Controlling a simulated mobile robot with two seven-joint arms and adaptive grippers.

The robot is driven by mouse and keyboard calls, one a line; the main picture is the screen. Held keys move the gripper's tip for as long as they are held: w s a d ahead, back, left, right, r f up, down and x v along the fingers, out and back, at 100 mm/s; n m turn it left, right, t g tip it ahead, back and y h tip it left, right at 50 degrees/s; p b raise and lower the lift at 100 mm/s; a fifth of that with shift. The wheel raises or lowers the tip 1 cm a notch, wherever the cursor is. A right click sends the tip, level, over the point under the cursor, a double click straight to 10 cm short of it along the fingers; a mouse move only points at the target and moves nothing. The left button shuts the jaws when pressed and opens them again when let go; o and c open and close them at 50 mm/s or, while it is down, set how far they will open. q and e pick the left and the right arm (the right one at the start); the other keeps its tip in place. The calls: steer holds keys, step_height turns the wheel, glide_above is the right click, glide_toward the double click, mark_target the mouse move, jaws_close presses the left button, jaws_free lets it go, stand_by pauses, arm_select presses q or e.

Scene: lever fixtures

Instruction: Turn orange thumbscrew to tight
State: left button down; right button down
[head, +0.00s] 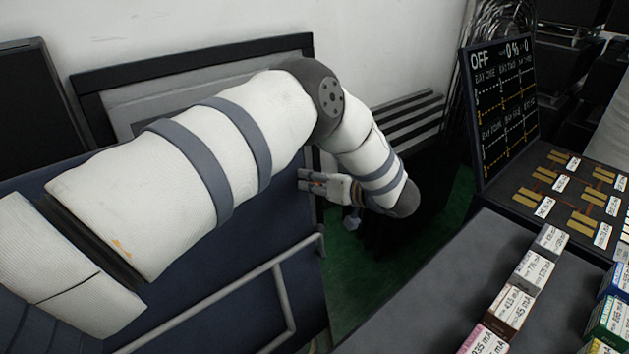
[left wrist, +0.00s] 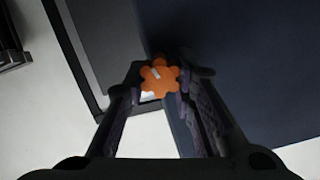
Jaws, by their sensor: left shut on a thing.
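The orange thumbscrew (left wrist: 159,77) shows in the left wrist view as a lobed knob with a pale mark on its face. My left gripper (left wrist: 166,84) is shut on it, with one finger on each side of the knob. In the head view my left gripper (head: 312,183) points left beside the dark blue panel (head: 230,275), and only a speck of orange shows between its fingers. Which way the mark points relative to any tight label cannot be told. My right gripper is in neither view.
A grey metal rail (head: 279,300) stands in front of the blue panel. At the right are a board reading OFF (head: 500,110), a grey tabletop (head: 445,300) and several labelled small boxes (head: 535,270). Green floor (head: 370,275) is clear between panel and table.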

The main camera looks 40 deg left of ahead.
arm_select(q)
steer(key=shift+f+m+g, duration=0.1)
steer(key=shift+m+g, duration=0.2)
steer(key=shift+m, duration=0.9)
steer(key=c, duration=1.3)
jaws_free()
steer(key=v, duration=1.2)
steer(key=shift+d, duration=0.1)
